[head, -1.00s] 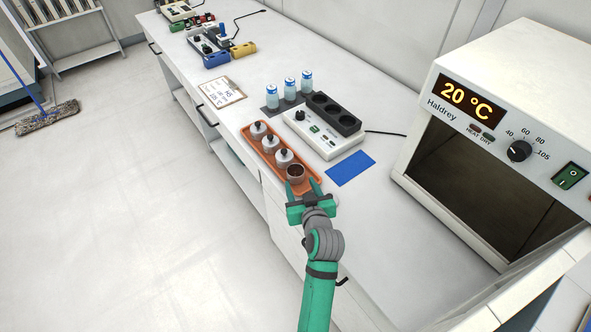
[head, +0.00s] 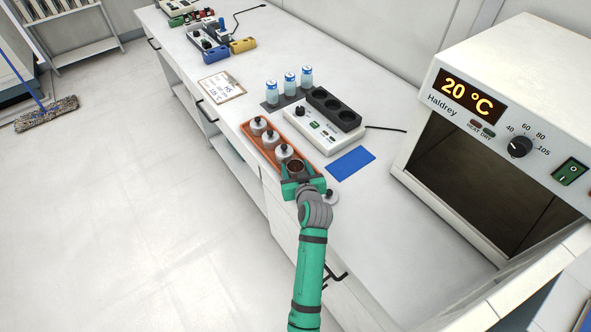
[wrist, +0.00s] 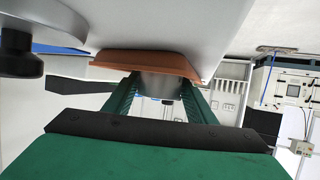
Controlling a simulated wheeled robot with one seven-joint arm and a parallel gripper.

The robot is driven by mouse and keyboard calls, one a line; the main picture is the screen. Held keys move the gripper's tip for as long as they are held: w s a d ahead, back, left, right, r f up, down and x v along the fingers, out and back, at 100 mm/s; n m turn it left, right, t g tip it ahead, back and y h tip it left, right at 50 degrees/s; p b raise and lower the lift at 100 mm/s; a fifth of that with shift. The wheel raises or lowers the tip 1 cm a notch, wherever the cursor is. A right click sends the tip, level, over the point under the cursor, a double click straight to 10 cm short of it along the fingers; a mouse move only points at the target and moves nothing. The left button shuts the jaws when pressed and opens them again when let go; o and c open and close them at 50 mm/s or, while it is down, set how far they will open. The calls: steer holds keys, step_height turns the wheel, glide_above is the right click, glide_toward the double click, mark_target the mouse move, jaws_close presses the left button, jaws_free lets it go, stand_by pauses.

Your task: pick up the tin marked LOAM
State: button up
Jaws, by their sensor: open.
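An open tin with brown contents (head: 296,167) stands at the near end of the orange tray (head: 245,131). Several lidded tins with black knobs, such as this one (head: 271,139), stand in a row behind it. No marking is readable on any tin, so I cannot tell which is LOAM. My gripper (head: 297,173) is open at the near end of the tray, its fingers on either side of the open tin. In the wrist view a grey tin body (wrist: 160,84) shows between the finger ends, below the tray edge (wrist: 150,63); contact cannot be told.
A loose lid (head: 330,197) lies on the bench right of my gripper. A blue mat (head: 350,162), a white device (head: 320,131), a black socket block (head: 334,108) and blue-capped bottles (head: 289,82) are behind. The oven (head: 500,130) stands right. Bare bench lies in front of it.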

steer(key=c, duration=0.8)
steer(key=shift+r, duration=0.1)
